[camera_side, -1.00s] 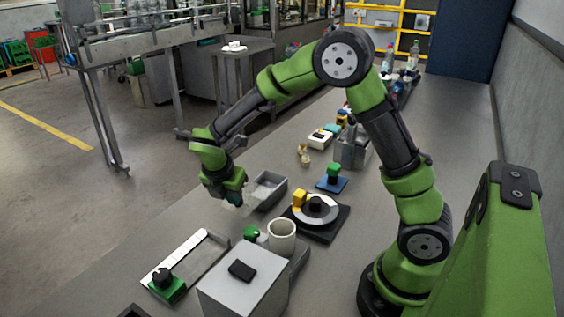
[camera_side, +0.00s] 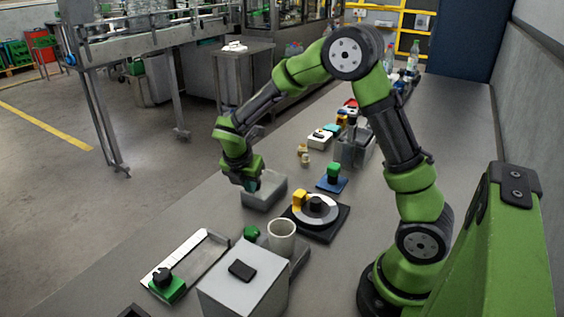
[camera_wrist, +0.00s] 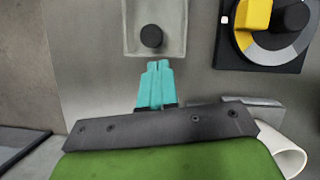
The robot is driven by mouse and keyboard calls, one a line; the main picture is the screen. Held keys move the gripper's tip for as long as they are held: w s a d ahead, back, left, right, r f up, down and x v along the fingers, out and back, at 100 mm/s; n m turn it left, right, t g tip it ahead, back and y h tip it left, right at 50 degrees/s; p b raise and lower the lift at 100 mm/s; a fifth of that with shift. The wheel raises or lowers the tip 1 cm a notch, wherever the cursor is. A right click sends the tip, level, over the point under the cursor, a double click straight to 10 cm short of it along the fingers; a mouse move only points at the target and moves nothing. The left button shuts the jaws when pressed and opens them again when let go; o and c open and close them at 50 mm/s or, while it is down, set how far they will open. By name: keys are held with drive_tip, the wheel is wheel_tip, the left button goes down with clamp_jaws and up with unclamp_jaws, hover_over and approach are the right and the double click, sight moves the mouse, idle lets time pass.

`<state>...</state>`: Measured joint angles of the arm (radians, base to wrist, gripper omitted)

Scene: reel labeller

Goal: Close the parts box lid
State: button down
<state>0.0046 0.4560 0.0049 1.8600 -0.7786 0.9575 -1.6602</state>
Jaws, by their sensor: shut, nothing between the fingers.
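The parts box is, as far as I can tell, the small grey rectangular box (camera_side: 276,196) in the middle of the bench. It also shows at the top of the wrist view (camera_wrist: 181,30). A round black piece (camera_wrist: 151,36) appears within its outline there; I cannot tell whether it lies inside or on a lid. The lid's position is not clear; a clear lid is hard to make out. My gripper (camera_side: 249,188) is at the box's left end in the side view. Its teal fingers (camera_wrist: 158,66) are together and empty, just short of the box's near edge.
A black turntable base (camera_side: 327,229) with a yellow block (camera_side: 299,200) stands right of the box. A white cup (camera_side: 281,238), a large grey box (camera_side: 222,282) and a flat slide fixture (camera_side: 205,250) stand in front.

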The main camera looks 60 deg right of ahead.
drive_tip(key=a+f+v, duration=0.1)
drive_tip(key=a+v, duration=0.1)
drive_tip(key=v, duration=0.9)
drive_tip(key=s+a+r+m+t+y, duration=0.2)
drive_tip(key=s+r+m+t+y, duration=0.1)
drive_tip(key=s+m, duration=0.6)
drive_tip(key=s+a+r+m+t+y, duration=0.2)
drive_tip(key=s+m, duration=0.7)
drive_tip(key=m, duration=0.6)
wheel_tip(320, 180, up, 3)
drive_tip(key=shift+a+f+t+y, duration=0.25)
drive_tip(key=shift+t+y, duration=0.45)
